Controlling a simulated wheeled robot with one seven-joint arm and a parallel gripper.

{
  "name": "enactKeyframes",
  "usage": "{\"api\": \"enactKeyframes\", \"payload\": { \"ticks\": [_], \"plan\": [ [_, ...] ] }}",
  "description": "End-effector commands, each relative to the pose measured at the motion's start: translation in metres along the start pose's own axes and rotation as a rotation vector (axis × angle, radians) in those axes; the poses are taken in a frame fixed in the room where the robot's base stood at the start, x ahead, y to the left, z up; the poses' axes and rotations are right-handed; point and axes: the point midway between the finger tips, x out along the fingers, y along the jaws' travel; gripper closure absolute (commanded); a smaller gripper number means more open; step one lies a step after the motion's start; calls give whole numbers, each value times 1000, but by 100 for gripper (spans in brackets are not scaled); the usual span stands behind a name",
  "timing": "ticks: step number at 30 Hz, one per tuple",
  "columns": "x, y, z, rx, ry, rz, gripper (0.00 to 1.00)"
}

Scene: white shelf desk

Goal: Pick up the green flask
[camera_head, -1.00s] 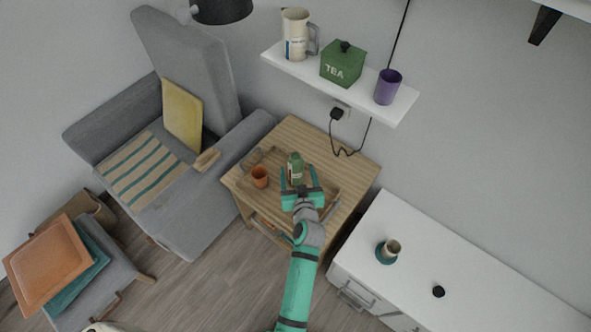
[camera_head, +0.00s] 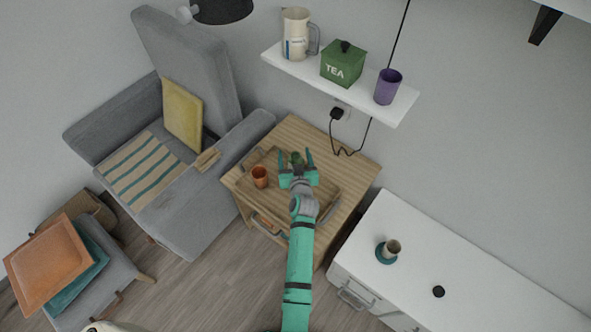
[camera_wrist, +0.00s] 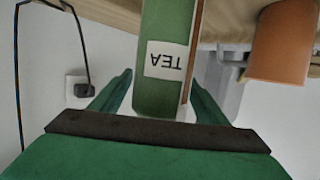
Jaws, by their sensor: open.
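The green flask (camera_head: 297,158) stands on the wooden tray (camera_head: 331,192) on the small table. In the head view only its top shows, and my gripper hides the rest. In the wrist view the flask (camera_wrist: 160,105) appears upside down with a white TEA label. My gripper (camera_head: 295,154) is open, with one finger on each side of the flask. In the wrist view the fingers (camera_wrist: 160,80) stand apart, with a visible gap on the left. I cannot tell whether the right finger touches the flask.
An orange cup (camera_head: 260,177) stands on the tray close to the left of my gripper. It also shows in the wrist view (camera_wrist: 281,45). A white wall shelf (camera_head: 357,85) hangs behind the table. A grey armchair (camera_head: 189,220) is left, a white cabinet (camera_head: 455,270) right.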

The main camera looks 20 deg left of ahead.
Motion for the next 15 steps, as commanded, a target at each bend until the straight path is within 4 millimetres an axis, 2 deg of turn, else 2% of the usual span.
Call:
{"api": "enactKeyframes", "payload": {
  "ticks": [4,5,9,12,15],
  "plan": [
    [0,0,0,0,0,0,31],
    [0,0,0,0,0,0,36],
    [0,0,0,-1,0,0,70],
    [0,0,-2,-1,3,1,90],
    [0,0,-2,-1,3,1,90]
  ]
}}
